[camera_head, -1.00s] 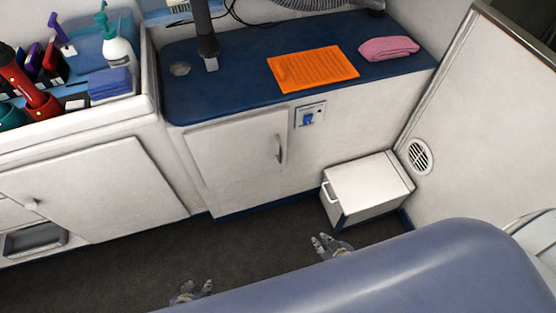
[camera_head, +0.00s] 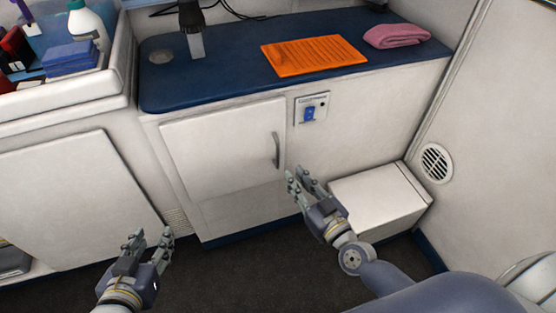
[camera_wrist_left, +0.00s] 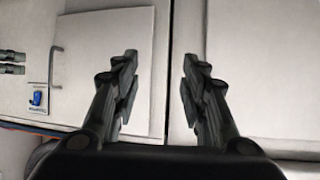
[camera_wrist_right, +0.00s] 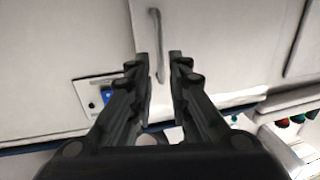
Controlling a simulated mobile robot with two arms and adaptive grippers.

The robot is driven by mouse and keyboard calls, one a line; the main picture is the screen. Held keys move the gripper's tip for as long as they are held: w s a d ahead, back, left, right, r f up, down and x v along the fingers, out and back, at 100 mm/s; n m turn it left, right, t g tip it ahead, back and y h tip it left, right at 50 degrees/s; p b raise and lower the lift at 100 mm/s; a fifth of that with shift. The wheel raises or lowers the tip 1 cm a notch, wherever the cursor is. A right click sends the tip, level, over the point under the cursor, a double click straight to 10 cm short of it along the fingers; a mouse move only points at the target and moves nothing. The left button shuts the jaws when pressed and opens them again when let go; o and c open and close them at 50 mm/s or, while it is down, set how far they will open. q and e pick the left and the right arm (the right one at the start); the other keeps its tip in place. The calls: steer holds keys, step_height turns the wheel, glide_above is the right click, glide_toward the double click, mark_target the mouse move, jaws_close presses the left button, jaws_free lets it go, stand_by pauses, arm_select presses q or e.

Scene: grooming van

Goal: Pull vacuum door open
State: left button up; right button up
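The vacuum door (camera_head: 222,150) is a white cabinet door under the blue counter, and it looks shut. Its vertical grey handle (camera_head: 275,150) is on the door's right side. My right gripper (camera_head: 298,175) is open and empty, just below and right of the handle in the head view. In the right wrist view the handle (camera_wrist_right: 157,45) shows straight ahead, beyond and slightly left of the open fingertips (camera_wrist_right: 162,55). My left gripper (camera_head: 148,238) is open and empty, low in front of the cabinets, left of the door. The left wrist view also shows the door (camera_wrist_left: 105,65) and handle (camera_wrist_left: 55,66).
A white box (camera_head: 378,200) stands on the floor right of the door. A blue switch panel (camera_head: 311,109) is on the wall. An orange mat (camera_head: 313,55) and pink towel (camera_head: 396,36) lie on the counter (camera_head: 225,82). Dark floor (camera_head: 240,275) is clear between my grippers.

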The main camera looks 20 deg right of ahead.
mark_target(279, 157)
steer(key=x, duration=1)
steer(key=shift+b, duration=0.3)
arm_select(q)
steer(key=w+r, duration=0.1)
steer(key=w+d+r+t, duration=0.1)
steer(key=r, duration=0.1)
steer(key=shift+t+h, duration=0.3)
arm_select(e)
steer(key=shift+s, duration=0.1)
jaws_close()
